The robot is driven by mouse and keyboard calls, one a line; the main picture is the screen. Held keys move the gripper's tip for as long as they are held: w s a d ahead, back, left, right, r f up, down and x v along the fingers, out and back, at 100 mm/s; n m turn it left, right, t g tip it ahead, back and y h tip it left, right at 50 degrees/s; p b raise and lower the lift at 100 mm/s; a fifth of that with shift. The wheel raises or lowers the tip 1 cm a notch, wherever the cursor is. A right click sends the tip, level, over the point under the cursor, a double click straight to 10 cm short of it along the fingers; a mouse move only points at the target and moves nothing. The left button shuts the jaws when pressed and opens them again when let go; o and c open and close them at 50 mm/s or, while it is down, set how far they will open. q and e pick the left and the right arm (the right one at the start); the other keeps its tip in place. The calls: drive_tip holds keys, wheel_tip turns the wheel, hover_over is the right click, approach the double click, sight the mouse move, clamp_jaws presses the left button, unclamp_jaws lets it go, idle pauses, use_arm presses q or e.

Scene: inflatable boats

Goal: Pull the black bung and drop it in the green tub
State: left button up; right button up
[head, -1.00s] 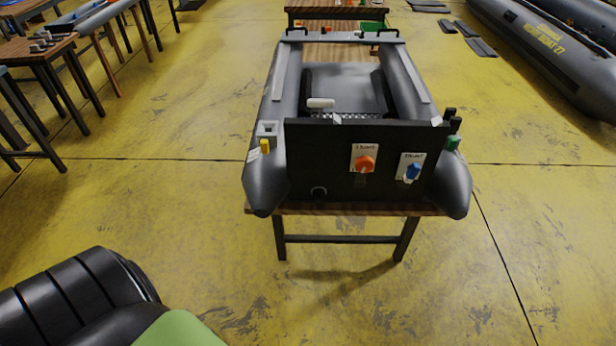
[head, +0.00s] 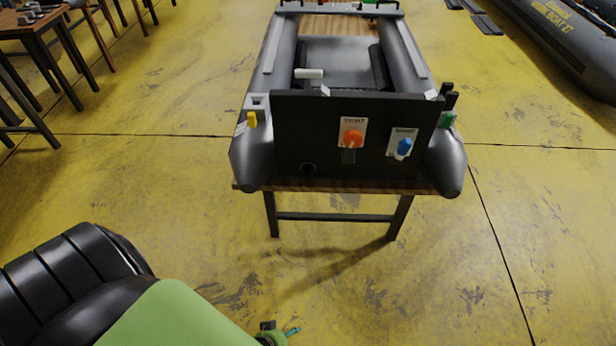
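A small round black fitting (head: 308,170), which looks like the black bung, sits low at the left of the boat's black transom board (head: 330,105). It is dark on dark, so its detail is hard to make out. The green tub cannot be made out; the far end of the boat and bench is cut by the top edge. My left arm, black and green, crosses the lower left. A small green and black part of it with a teal tip shows at the bottom edge, well short of the boat; no gripper fingers show. My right gripper is out of view.
The grey inflatable boat (head: 407,50) rests on a wooden bench (head: 350,187). The transom carries an orange knob (head: 352,138) and a blue knob (head: 403,148). Yellow (head: 252,119) and green (head: 448,118) fittings sit on the tubes. Floor before the bench is clear.

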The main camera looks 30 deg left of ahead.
use_arm(q)
drive_tip(key=w+a+r+n+t+y+b, duration=0.15)
drive_tip(key=w+r+n+t, duration=0.35)
drive_tip(key=w, duration=0.5)
drive_tip(key=w+a+r+n+t+y+b, duration=0.1)
drive_tip(key=w+r+n+t+b, duration=0.25)
drive_tip(key=w+r, duration=0.55)
drive_tip(key=w+a+r+n+y+b, duration=0.1)
drive_tip(key=w+a+r+n+y, duration=0.3)
drive_tip(key=r+n, duration=0.2)
drive_tip(key=w+a+r+n+y+b, duration=0.2)
drive_tip(key=w+a+r+n+y, duration=0.2)
drive_tip(key=r+n, duration=0.3)
drive_tip(key=shift+w+a+n+t, duration=0.35)
drive_tip(key=shift+a+n, duration=0.1)
drive_tip(key=shift+n, duration=0.2)
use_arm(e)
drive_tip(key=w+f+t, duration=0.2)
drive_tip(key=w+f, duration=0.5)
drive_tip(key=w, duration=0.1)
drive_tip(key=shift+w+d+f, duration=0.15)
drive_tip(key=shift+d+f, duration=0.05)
